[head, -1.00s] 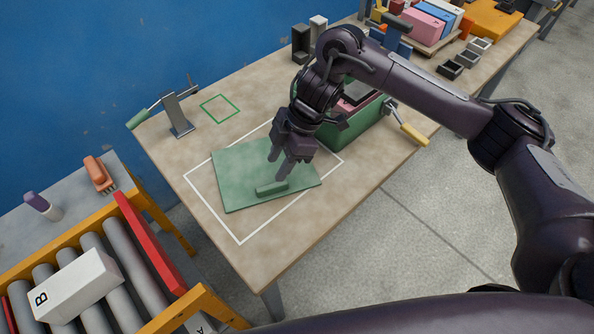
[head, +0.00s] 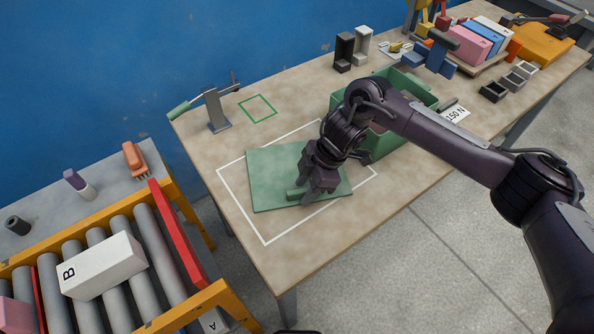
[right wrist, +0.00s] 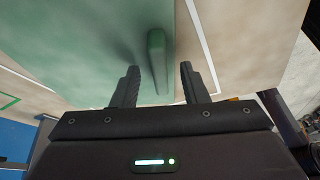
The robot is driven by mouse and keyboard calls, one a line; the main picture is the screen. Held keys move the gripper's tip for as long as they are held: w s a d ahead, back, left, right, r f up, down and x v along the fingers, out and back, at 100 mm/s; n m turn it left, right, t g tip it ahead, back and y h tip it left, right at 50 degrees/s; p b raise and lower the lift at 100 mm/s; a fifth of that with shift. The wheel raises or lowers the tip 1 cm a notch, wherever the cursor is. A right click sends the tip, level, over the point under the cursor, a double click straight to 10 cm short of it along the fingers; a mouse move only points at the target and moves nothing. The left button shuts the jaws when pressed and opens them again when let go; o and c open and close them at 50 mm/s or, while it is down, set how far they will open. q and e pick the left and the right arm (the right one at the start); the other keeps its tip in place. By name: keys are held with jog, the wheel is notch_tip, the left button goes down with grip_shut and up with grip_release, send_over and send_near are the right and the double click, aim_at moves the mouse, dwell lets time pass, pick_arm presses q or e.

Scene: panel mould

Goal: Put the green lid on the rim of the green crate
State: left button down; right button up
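The green lid (head: 270,165) lies flat on the table inside a white outline; in the right wrist view the lid (right wrist: 90,35) fills the upper left. Its bar handle (head: 294,194) stands on its near part and also shows in the wrist view (right wrist: 157,50). My right gripper (head: 308,192) is open, low over the lid. In the wrist view its fingertips (right wrist: 159,72) lie either side of the handle's line; contact cannot be told. The green crate (head: 385,146) stands behind and right of the lid, partly hidden by my right arm. My left gripper is not in view.
A grey stand with a green-handled lever (head: 216,108) is at the table's left, beside a green square outline (head: 258,107). Dark and light blocks (head: 344,52) stand behind the crate. A roller conveyor (head: 150,235) with a white box (head: 103,266) is at lower left.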

grip_shut()
jog(key=shift+r, duration=0.2)
dwell(0.3)
jog(key=shift+r, duration=0.25)
jog(key=shift+s+d+r+b, duration=0.2)
jog(key=shift+r+b, duration=0.1)
jog(key=shift+r, duration=0.35)
jog(key=shift+s+d+r+b, duration=0.15)
jog(key=shift+r+b, duration=0.1)
jog(key=shift+r, duration=0.35)
jog(key=s+d+b, duration=0.1)
jog(key=s+d, duration=0.9)
jog(key=s, duration=0.4)
jog(key=shift+b, duration=0.4)
